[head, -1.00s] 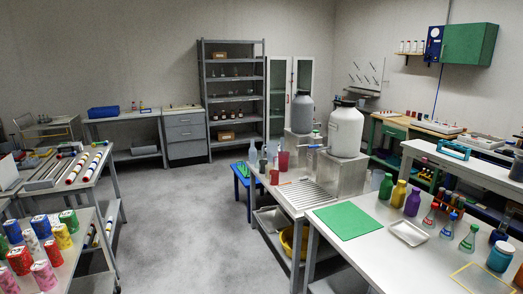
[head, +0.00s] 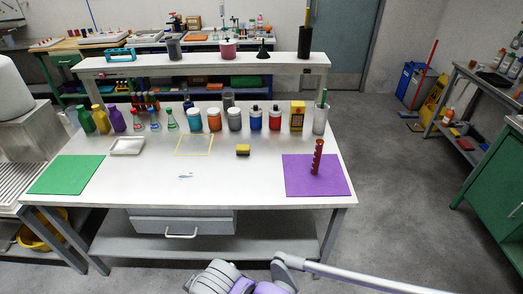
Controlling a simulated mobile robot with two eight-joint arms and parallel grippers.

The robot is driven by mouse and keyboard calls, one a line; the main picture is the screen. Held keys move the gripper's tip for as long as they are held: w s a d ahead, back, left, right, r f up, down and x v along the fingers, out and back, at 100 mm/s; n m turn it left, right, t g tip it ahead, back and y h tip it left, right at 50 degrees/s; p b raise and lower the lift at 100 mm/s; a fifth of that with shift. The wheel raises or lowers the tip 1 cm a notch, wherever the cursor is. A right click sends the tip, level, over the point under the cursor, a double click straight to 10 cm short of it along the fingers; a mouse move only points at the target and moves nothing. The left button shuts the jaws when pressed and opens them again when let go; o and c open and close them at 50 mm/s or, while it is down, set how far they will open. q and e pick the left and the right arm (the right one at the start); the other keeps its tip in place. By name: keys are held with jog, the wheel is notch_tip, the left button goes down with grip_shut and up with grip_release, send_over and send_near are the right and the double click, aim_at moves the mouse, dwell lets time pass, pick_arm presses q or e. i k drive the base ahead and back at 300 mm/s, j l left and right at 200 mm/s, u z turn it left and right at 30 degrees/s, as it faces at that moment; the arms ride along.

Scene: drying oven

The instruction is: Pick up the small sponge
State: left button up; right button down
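Neither gripper is in view; only white and purple links of mine show at the bottom edge.
Several bottles, including a red one (head: 275,119), line the back of the table. A brown ridged object (head: 317,157) stands on the purple mat. A white tray (head: 127,146) and a green mat (head: 68,174) lie on the left. The table's front middle is mostly clear.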

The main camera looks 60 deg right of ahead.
aim_at(241, 149)
jog(key=z, duration=1.9)
jog(key=i+l+u, duration=0.2)
jog(key=i+l, duration=0.85)
jog(key=i+j+u, duration=0.15)
jog(key=u, duration=0.3)
jog(key=i+u, duration=0.2)
jog(key=u, duration=0.3)
jog(key=i+u, duration=0.2)
jog(key=u, duration=0.25)
